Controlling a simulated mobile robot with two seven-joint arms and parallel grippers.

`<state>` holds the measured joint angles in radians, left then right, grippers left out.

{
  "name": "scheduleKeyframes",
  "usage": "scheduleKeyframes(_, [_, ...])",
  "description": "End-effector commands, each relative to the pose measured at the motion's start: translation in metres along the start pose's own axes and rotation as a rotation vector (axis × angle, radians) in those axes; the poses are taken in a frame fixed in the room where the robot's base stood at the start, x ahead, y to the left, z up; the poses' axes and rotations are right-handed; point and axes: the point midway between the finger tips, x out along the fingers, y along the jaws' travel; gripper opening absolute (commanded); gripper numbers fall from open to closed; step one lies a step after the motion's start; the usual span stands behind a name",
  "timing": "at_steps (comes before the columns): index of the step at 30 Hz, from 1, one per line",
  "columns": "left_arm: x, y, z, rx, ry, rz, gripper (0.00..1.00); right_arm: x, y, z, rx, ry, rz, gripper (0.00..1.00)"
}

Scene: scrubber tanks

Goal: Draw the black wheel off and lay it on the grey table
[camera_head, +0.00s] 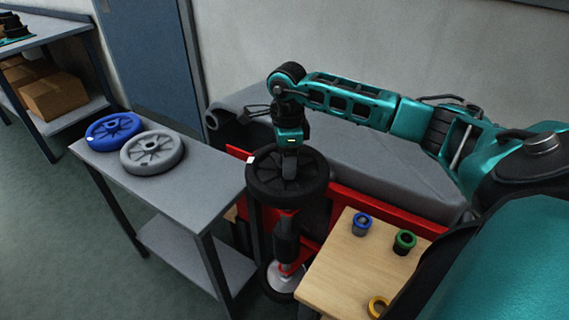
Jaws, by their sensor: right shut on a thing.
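The black wheel (310,180) is a spoked black disc, held flat, with a small white mark on its left rim. My right gripper (289,172) points down from above and is shut on the wheel at its hub; its fingertips are partly hidden there. A dark upright post (287,245) stands below the wheel; I cannot tell whether the wheel still sits on it. The grey table (190,195) is to the left, its top apart from the wheel. My left gripper is not in view.
A blue wheel (113,131) and a grey wheel (152,152) lie on the grey table's far part; its near part is clear. A red machine (400,218) with a grey tank (365,160) stands behind. A wooden table (345,275) holds blue, green and yellow rings.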

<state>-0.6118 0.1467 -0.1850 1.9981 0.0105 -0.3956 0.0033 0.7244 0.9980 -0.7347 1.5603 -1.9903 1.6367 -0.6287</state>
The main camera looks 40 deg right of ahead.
Motion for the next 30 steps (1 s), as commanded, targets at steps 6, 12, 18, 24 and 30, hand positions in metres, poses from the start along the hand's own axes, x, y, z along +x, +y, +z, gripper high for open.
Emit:
scheduleKeyframes(6, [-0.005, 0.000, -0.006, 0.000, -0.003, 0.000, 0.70, -0.014, -0.001, 0.001, 0.001, -0.002, -0.004, 0.02])
scheduleKeyframes(12, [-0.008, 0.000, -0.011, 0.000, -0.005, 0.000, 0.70, -0.023, -0.001, 0.001, 0.001, -0.002, -0.004, 0.02])
scheduleKeyframes(18, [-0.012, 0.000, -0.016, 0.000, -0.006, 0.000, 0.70, -0.032, -0.001, 0.001, 0.001, -0.002, -0.004, 0.02])
scheduleKeyframes(24, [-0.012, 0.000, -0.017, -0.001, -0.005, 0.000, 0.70, -0.034, -0.001, 0.002, 0.001, -0.003, -0.003, 0.02])
scheduleKeyframes(30, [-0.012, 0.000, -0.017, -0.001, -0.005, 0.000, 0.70, -0.034, -0.001, 0.001, 0.001, -0.003, -0.004, 0.02])
